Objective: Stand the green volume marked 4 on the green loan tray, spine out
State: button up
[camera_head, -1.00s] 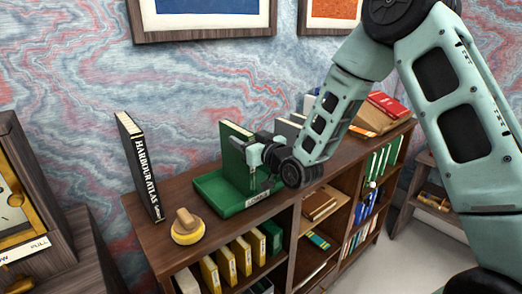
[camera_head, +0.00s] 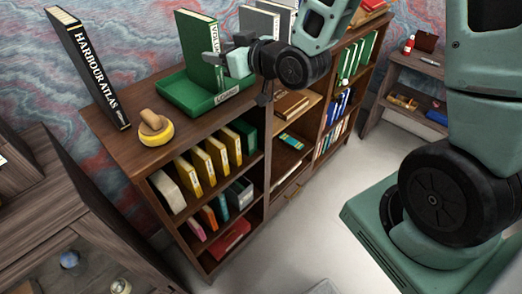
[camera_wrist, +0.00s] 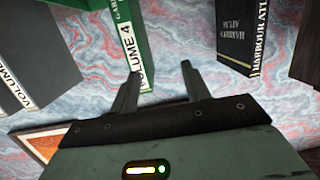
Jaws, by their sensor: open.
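The green volume (camera_head: 198,48) stands upright on the green loan tray (camera_head: 182,98), on top of the shelf unit. Its lettered spine faces out toward my gripper (camera_head: 221,52). In the wrist view the white label on the green volume (camera_wrist: 123,35) reads VOLUME 4. My gripper is open, with its two fingers (camera_wrist: 158,85) spread and nothing between them. It is at the spine side of the volume; I cannot tell whether a finger touches it. The tray's front label is partly visible below the gripper.
The black Harbour Atlas (camera_head: 88,68) leans at the left, with a yellow-based wooden-knobbed object (camera_head: 155,128) beside it. Grey volumes (camera_head: 262,20) stand behind my gripper. Yellow books (camera_head: 203,165) fill a shelf below. Open floor (camera_head: 310,220) lies in front.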

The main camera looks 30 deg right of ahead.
jog(key=s+a+f+n+g+h, duration=0.1)
jog(key=s+a+f+g, duration=0.1)
jog(key=s+a+g, duration=0.3)
jog(key=s+a+f+n+g+h, duration=0.1)
jog(key=s+f+g, duration=0.1)
jog(key=s, duration=0.6)
jog(key=s+a+f+n+g+h, duration=0.1)
jog(key=s+a+f+g, duration=0.1)
jog(key=s+g, duration=0.3)
jog(key=s+d+r+g+h, duration=0.1)
jog(key=s+g+h, duration=0.1)
jog(key=s, duration=1)
jog(key=shift+d+r+g, duration=0.15)
jog(key=shift+r+g, duration=0.2)
jog(key=shift+g, duration=0.05)
